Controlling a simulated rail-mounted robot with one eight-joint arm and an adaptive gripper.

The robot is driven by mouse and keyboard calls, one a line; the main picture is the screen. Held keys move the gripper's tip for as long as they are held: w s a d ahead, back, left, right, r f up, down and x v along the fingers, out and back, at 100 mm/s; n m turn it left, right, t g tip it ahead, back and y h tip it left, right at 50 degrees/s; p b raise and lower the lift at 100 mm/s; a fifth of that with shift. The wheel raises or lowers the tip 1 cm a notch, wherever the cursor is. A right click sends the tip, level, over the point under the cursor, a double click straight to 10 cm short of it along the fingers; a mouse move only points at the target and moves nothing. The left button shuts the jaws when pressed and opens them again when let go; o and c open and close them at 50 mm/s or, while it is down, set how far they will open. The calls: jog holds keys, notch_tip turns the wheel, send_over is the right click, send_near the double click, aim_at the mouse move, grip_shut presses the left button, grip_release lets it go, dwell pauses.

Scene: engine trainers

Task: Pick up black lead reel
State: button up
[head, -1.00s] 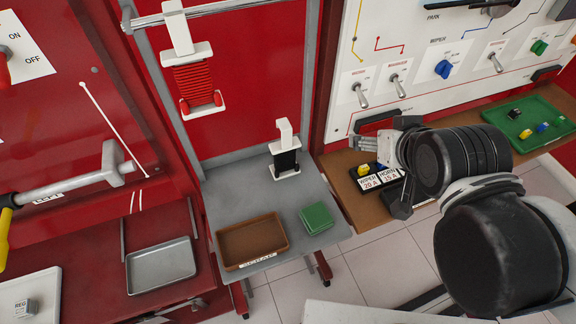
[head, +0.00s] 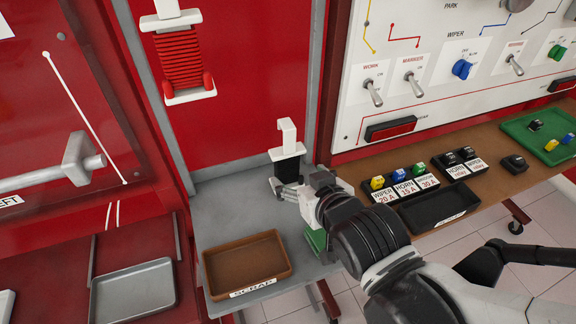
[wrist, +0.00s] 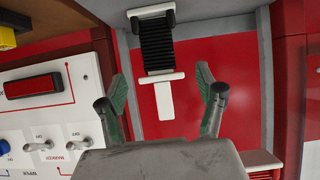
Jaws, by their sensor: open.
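The black lead reel (head: 286,170) stands upright on the grey shelf, with black windings between white end plates and a white hook on top. In the wrist view the black lead reel (wrist: 157,48) appears upside down, beyond and between the fingertips. My gripper (wrist: 163,85) is open, with one finger on each side of the reel's white hook in that picture. In the head view my gripper (head: 282,188) is at the reel's lower right and hides part of its base. I cannot tell whether a finger touches it.
A red lead reel (head: 183,60) hangs from the rail at upper left. A brown scrap tray (head: 240,284) sits on the grey shelf (head: 215,215) in front. The switch panel (head: 435,50) rises to the right.

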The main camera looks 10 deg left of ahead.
aim_at(289, 164)
jog(key=b+x, duration=0.1)
jog(key=x, duration=0.3)
jog(key=shift+w+a+f+b, duration=0.15)
jog(key=shift+w+a+b, duration=0.05)
jog(key=shift+w+b, duration=0.15)
jog(key=shift+r+b+x, duration=0.2)
jog(key=shift+b+x, duration=1.05)
jog(key=shift+x, duration=1.55)
jog(key=shift+w+d, duration=0.1)
jog(key=shift+c, duration=0.5)
jog(key=c, duration=1.2)
jog(key=shift+c, duration=0.2)
jog(key=shift+r, duration=0.15)
